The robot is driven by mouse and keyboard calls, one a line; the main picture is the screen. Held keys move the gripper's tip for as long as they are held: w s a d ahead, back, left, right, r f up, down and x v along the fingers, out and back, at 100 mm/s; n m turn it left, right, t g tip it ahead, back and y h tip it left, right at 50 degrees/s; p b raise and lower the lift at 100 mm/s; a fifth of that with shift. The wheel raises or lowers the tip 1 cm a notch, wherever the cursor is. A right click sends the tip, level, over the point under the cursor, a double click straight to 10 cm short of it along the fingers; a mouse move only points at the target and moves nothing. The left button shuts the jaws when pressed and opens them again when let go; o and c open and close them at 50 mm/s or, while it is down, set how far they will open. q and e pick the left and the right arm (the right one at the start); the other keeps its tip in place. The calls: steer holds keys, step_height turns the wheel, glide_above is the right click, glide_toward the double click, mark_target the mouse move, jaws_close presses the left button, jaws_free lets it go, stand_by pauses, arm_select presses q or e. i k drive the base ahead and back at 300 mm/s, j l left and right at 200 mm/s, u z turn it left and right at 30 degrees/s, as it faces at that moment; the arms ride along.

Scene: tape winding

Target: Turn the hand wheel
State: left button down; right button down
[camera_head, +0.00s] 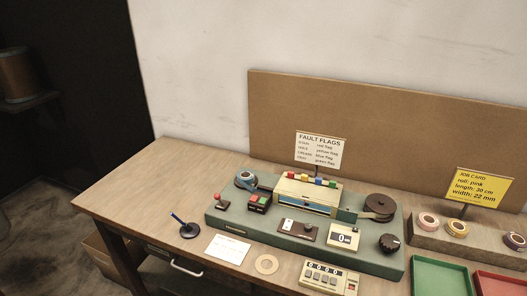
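The tape winding machine stands on a long green base (290,241) on the wooden table. At its right end is a dark brown round disc (380,206), joined by a flat strip to the middle housing. A black round knob (389,243) sits at the base's front right corner. I cannot tell for certain which of these two is the hand wheel. Nothing touches either one. Neither of my grippers shows in the head view.
A red-topped lever (219,200), a button box (258,202) and a counter reading 0 (343,237) sit on the base. In front are a digit counter (324,278) and a cardboard ring (267,264). Green (441,278) and red (498,284) trays stand right. The table's left end is clear.

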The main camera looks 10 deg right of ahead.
mark_target(390, 243)
steer(key=z, duration=1.3)
